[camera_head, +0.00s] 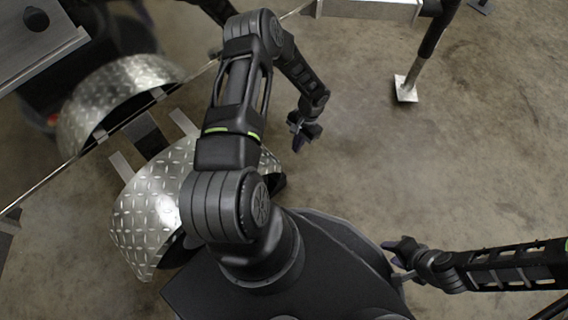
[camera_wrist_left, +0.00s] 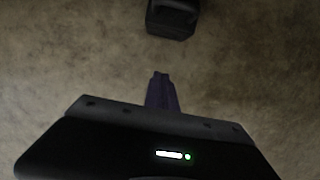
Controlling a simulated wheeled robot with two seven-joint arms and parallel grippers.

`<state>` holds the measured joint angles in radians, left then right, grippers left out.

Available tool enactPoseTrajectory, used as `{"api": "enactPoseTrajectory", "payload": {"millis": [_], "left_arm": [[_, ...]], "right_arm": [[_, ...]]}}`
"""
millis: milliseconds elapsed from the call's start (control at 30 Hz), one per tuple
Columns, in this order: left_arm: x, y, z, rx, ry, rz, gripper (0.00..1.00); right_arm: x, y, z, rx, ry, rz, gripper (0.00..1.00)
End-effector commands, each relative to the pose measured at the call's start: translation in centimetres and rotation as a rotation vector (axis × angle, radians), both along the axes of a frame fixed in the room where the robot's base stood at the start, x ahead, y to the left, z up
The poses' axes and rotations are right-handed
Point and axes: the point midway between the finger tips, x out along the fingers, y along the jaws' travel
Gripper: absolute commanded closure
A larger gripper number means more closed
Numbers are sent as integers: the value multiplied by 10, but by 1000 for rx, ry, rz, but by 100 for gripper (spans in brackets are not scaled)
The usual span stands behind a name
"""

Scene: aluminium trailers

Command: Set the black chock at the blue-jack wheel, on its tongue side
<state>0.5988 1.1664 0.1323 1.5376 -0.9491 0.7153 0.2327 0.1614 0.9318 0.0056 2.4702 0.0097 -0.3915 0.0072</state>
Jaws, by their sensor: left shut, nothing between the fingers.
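A black block-like object (camera_wrist_left: 172,18), which looks like the black chock, lies on the floor at the top edge of the left wrist view, partly cut off. My left gripper (camera_head: 299,143) is shut and empty, low over the floor right of the near fender in the head view. Its purple fingers also show in the left wrist view (camera_wrist_left: 161,92), apart from the black object. My right gripper (camera_head: 392,252) is by my base at lower right; its finger gap is unclear. The near wheel is mostly hidden under its diamond-plate fender (camera_head: 140,225). I cannot make out a blue jack.
A second diamond-plate fender (camera_head: 125,80) stands at upper left by a metal trailer bed (camera_head: 40,45). A dark jack leg with a pale foot plate (camera_head: 406,88) stands at upper right.

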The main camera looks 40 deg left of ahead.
Motion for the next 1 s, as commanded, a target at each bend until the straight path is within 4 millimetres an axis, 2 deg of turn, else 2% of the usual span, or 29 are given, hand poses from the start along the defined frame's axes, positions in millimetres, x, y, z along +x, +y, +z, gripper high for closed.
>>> {"api": "enactPoseTrajectory", "payload": {"millis": [267,733,900,1000], "left_arm": [[-4,0,-17,-1,1,1,100],[-26,1,-104,-2,1,4,100],[-51,5,-98,0,1,3,100],[-59,5,-98,0,-1,2,100]], "right_arm": [[1,0,-8,-1,-3,-1,64],[8,-1,-45,1,-14,-9,64],[8,-1,-45,2,-15,-8,64],[8,-1,-46,2,-14,-9,64]]}}
